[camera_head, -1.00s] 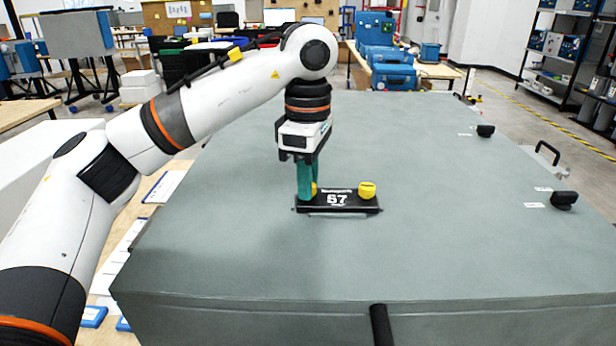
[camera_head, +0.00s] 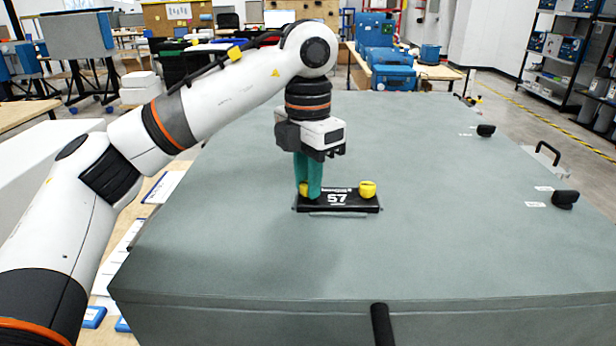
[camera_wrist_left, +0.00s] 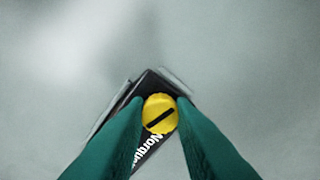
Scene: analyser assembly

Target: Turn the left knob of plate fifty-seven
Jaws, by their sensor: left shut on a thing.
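Plate fifty-seven (camera_head: 338,206) is a black plate with a white "57" lying on the large grey-green surface. It also shows at a slant in the left wrist view (camera_wrist_left: 150,150). Its left yellow knob (camera_head: 303,188) is partly hidden by my left gripper (camera_head: 308,192). In the left wrist view the round knob (camera_wrist_left: 159,113), with a dark slot, sits between the green fingertips of my left gripper (camera_wrist_left: 160,110), which is shut on it. The right yellow knob (camera_head: 367,189) stands free at the plate's other end. My right gripper is not in view.
The grey-green top (camera_head: 430,235) around the plate is clear. Black knobs (camera_head: 565,199) and a handle (camera_head: 547,153) stand along its right side. A black bar (camera_head: 381,325) projects at the front edge. Blue cases (camera_head: 385,65) stand behind.

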